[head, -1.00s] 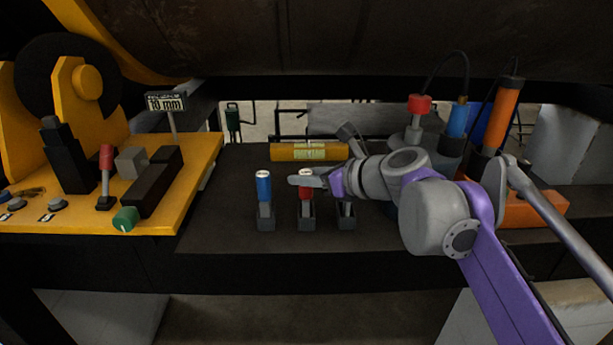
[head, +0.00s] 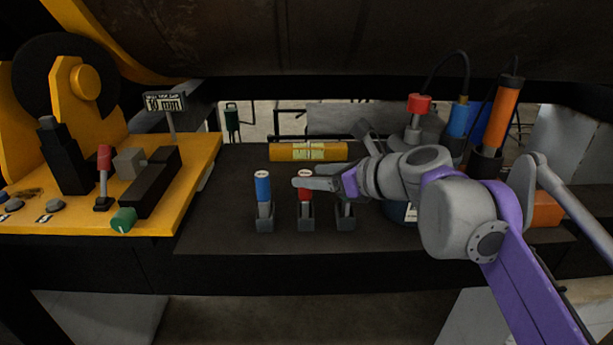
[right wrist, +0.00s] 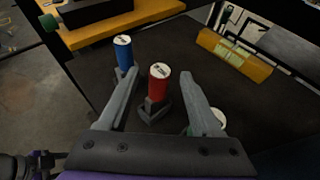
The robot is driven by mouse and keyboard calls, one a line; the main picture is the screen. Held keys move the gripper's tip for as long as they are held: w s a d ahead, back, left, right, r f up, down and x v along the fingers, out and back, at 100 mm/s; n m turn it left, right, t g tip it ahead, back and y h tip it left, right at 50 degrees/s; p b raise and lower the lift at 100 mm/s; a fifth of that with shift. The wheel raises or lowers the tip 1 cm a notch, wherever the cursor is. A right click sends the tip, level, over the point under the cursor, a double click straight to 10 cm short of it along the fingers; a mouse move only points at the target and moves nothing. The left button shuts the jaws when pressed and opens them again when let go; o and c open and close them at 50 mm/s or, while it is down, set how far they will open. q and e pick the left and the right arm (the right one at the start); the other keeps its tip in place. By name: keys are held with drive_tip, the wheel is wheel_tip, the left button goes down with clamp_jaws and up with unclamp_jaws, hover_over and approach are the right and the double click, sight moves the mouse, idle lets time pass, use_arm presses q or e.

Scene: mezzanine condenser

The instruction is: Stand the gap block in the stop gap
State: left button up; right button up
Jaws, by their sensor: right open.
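Three gap blocks with coloured handles stand upright in grey holders on the dark bench: a blue one (head: 263,187), a red one (head: 305,190) and a third (head: 345,210), mostly hidden under my right gripper. My right gripper (head: 299,183) is open at the red block's top. In the right wrist view the red block (right wrist: 158,85) stands between the two spread fingers, with space on both sides; the blue block (right wrist: 123,52) is outside the left finger. A sign reading 10 mm (head: 165,102) stands on the yellow machine. The stop gap appears to be by the grey block (head: 130,162) and black bar (head: 155,185). My left gripper is out of view.
A yellow level (head: 308,152) lies behind the holders. A red-handled lever (head: 105,175) and a green knob (head: 124,219) are on the yellow machine (head: 70,215). Orange and blue tools stand at the right. The bench left of the holders is clear.

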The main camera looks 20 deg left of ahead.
drive_tip(key=v, duration=0.9)
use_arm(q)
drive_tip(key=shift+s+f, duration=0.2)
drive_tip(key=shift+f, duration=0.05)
use_arm(e)
drive_tip(key=s+d+f+n+h, duration=0.4)
drive_tip(key=s+d+f+n, duration=0.3)
drive_tip(key=f, duration=0.5)
drive_tip(key=s+d+f+n+h, duration=0.4)
drive_tip(key=s+d+f+n, duration=0.3)
drive_tip(key=f, duration=0.6)
drive_tip(key=s+d+f+n+g+h, duration=0.1)
drive_tip(key=s+d+f+n+h, duration=0.2)
drive_tip(key=s+d+f+n, duration=0.4)
wheel_tip(320, 180, down, 6)
drive_tip(key=d+n, duration=0.1)
drive_tip(key=n, duration=0.1)
drive_tip(key=shift+d+f+n+h, duration=0.2)
drive_tip(key=shift+d+n+h, duration=0.2)
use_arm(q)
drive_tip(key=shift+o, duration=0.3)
use_arm(e)
drive_tip(key=shift+w, duration=0.1)
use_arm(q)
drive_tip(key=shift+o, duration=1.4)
